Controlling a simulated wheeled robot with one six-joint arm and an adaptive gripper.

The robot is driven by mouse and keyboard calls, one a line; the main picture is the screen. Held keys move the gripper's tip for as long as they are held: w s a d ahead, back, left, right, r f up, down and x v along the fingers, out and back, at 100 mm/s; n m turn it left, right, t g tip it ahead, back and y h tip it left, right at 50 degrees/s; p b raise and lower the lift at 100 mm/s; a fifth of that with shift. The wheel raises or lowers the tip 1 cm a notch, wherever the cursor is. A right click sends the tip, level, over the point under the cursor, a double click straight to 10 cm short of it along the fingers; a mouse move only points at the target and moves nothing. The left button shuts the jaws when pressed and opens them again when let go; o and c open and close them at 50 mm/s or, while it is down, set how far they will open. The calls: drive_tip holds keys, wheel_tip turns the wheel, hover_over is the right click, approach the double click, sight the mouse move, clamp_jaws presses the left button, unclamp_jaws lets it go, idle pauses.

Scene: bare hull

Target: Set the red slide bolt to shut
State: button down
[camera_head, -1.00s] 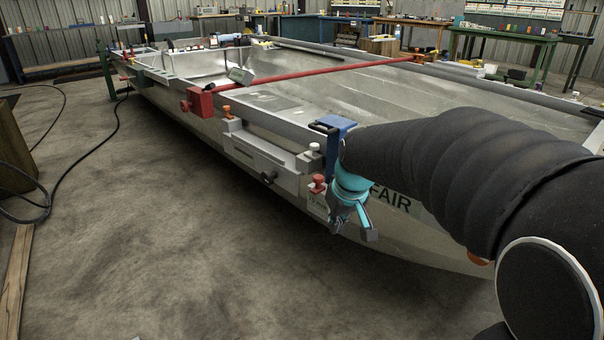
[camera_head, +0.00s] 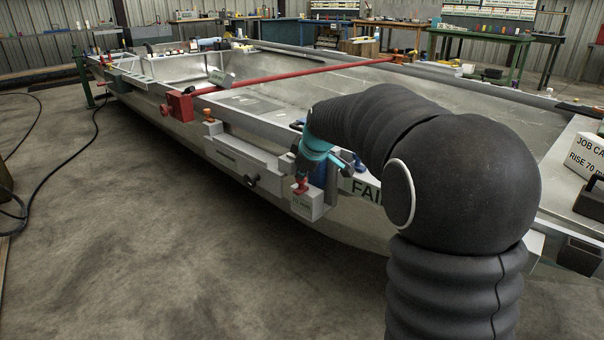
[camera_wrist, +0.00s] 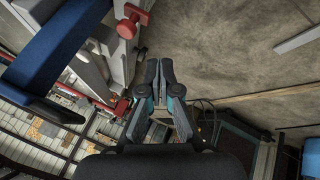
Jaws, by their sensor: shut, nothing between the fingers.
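The red slide bolt shows as a red knob (camera_head: 301,185) on a small pale labelled block (camera_head: 308,205) on the hull's near side. In the wrist view a red knob (camera_wrist: 127,28) on a red part stands at the upper left, ahead of the fingers. My gripper (camera_head: 304,171) is close above the knob in the head view, and I cannot tell whether they touch there. In the wrist view my gripper (camera_wrist: 159,68) is shut and empty, with the knob apart from its tips. My arm and wrist hide some of the hull nearby.
A grey slide plate with a dark knob (camera_head: 250,181) lies left of the bolt. A red clamp block (camera_head: 181,105) carries a long red bar across the hull. A blue bracket (camera_wrist: 60,40) is close on the left in the wrist view. The floor in front is clear.

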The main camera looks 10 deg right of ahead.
sight(298, 182)
drive_tip(key=x, duration=0.3)
drive_tip(key=w+x, duration=0.1)
drive_tip(key=x, duration=0.2)
drive_tip(key=d+x, duration=0.1)
drive_tip(key=x, duration=0.2)
drive_tip(key=shift+w+r, duration=0.25)
drive_tip(key=shift+w, duration=0.05)
drive_tip(key=shift+w+d+f, duration=0.1)
drive_tip(key=shift+w+d, duration=0.35)
drive_tip(key=shift+w, duration=0.3)
